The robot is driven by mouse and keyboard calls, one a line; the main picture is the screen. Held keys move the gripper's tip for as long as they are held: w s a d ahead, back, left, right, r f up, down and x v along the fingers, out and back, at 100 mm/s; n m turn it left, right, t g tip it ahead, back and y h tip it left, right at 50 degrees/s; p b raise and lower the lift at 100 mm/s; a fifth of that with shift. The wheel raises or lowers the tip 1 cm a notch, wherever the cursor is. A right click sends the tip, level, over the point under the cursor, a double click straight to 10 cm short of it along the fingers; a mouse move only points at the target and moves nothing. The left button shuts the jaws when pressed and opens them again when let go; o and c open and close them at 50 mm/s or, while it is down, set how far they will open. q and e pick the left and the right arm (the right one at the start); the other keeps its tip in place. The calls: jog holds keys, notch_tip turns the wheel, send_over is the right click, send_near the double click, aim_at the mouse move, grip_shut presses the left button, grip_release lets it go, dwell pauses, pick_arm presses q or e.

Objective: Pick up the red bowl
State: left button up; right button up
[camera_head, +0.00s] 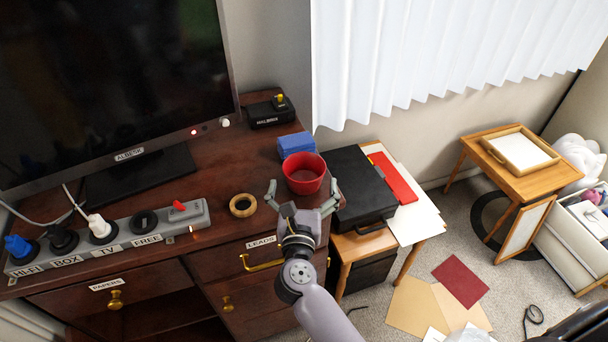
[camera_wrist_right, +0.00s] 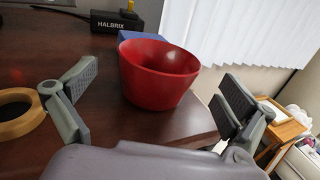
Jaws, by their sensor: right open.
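The red bowl (camera_head: 304,174) stands upright on the brown dresser top near its right end. In the right wrist view the bowl (camera_wrist_right: 157,78) lies ahead, between the two spread fingers, with a gap on both sides. My right gripper (camera_head: 303,192) is open, its fingers on either side of the bowl's near half. It also shows in the right wrist view (camera_wrist_right: 152,105). Nothing is held in it. My left gripper is not in view.
A tape roll (camera_head: 242,205) lies left of the bowl. A blue block (camera_head: 296,144) is just behind it, near a black Halbrix box (camera_head: 270,112). A power strip (camera_head: 110,236) lies further left. A black case (camera_head: 353,188) stands to the right, beyond the dresser edge.

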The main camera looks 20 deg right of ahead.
aim_at(305, 156)
jog(key=x, duration=0.6)
jog(key=shift+s, duration=0.1)
jog(key=shift+s, duration=0.1)
jog(key=shift+c, duration=0.6)
jog(key=c, duration=1.2)
